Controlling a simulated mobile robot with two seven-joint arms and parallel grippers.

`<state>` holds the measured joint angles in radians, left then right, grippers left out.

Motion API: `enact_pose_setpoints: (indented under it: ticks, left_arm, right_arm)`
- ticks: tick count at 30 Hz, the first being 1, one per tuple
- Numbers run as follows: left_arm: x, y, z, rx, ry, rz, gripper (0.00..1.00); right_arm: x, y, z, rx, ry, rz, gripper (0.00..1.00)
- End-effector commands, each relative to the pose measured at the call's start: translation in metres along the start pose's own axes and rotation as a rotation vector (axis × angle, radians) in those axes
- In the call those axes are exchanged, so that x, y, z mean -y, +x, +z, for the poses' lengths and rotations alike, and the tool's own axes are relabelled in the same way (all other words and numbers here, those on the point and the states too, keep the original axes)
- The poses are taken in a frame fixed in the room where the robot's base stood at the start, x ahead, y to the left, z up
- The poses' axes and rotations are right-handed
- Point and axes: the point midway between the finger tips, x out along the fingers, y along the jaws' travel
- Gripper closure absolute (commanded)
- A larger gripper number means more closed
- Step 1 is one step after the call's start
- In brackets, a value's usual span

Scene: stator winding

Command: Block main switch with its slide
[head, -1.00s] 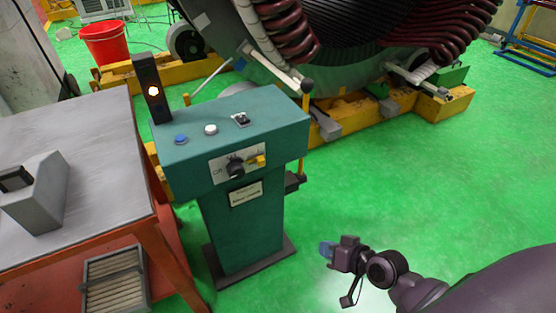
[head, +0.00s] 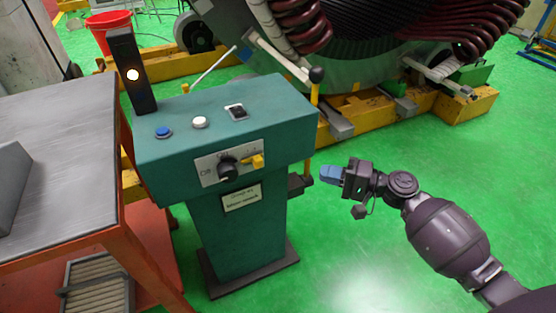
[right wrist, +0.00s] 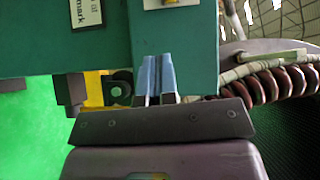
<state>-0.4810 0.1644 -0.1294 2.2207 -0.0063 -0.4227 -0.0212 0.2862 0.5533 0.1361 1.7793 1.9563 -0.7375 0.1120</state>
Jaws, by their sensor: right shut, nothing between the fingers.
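The main switch (head: 228,169) is a black rotary knob on a light plate on the front of the green control console (head: 190,222). Its yellow slide (head: 254,161) sits just right of the knob on the same plate. "Off" is readable at the plate's left. My right gripper (head: 327,174) has blue fingertips, is shut and empty, and is right of the console, apart from the slide. In the right wrist view the blue fingers (right wrist: 156,78) lie together in front of the green console. Only a bit of yellow (right wrist: 182,3) shows at the top edge there. My left gripper is not in view.
A blue button (head: 163,132), a white button (head: 199,122) and a black switch (head: 237,112) are on the console top. A lamp post (head: 131,72) stands at its left corner. A table (head: 60,140) is at left.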

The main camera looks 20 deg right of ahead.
Motion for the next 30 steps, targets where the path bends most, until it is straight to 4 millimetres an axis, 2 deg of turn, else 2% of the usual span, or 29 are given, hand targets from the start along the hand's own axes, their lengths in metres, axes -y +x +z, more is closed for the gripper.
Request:
enact_pose_setpoints:
  ticks: [6,20,23,30]
  left_arm:
    - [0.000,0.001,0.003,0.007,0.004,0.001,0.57]
    - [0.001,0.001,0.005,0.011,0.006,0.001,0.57]
    - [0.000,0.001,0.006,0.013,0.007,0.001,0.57]
    - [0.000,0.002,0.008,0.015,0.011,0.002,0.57]
  right_arm:
    - [0.010,0.005,-0.011,0.016,0.045,-0.053,1.00]
    - [0.012,0.009,-0.011,0.017,0.047,-0.057,1.00]
    - [0.013,0.019,-0.011,0.018,0.047,-0.058,1.00]
    - [0.015,0.059,-0.011,0.019,0.044,-0.057,1.00]
